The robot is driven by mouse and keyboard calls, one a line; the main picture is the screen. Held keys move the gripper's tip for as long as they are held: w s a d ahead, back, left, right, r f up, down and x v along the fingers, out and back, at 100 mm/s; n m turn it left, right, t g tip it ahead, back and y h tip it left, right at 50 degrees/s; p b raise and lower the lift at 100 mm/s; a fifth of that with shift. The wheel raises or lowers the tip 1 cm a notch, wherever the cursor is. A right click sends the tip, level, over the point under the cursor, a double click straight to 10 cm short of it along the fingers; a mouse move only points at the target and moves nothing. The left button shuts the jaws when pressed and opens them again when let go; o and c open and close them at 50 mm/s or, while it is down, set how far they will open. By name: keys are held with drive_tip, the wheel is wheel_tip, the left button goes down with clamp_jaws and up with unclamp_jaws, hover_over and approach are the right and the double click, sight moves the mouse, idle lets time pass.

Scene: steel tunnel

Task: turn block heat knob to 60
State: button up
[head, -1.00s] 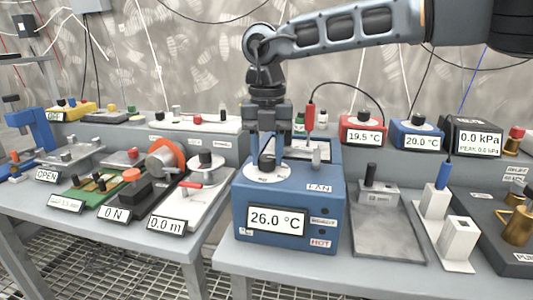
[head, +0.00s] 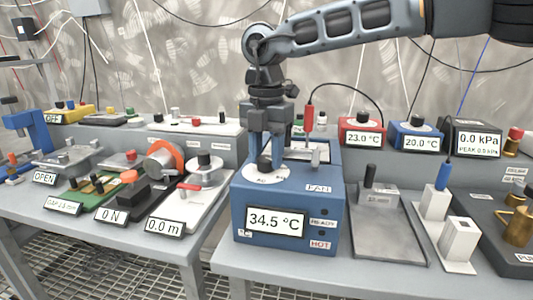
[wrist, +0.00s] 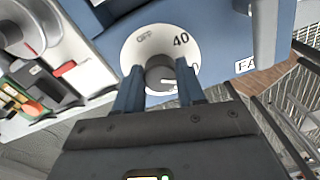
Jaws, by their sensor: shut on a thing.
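The block heater is a blue box (head: 285,215) on the front table in the head view, with a lit display (head: 275,222) reading 34.5 °C. Its heat knob (head: 264,163) is dark and stands on a white dial on the box's top. In the wrist view the knob (wrist: 160,74) shows a light pointer mark toward the lower right of the dial (wrist: 139,47). The marks OFF and 40 are readable; another mark is partly hidden by a finger. My gripper (head: 265,155) points down and is shut on the knob, its blue fingers on either side in the wrist view (wrist: 158,88).
A red unit (head: 362,132) reading 23.0 °C and a blue unit (head: 417,136) reading 20.0 °C stand behind. A red-handled probe (head: 309,120) stands upright close to my gripper's right. A grey plate (head: 385,245) lies right of the heater.

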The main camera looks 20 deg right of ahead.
sight(266, 157)
drive_tip(key=o, duration=1.1)
drive_tip(key=shift+c, duration=0.2)
drive_tip(key=shift+r, duration=0.1)
wheel_tip(266, 157, up, 8)
drive_tip(key=shift+f, duration=0.2)
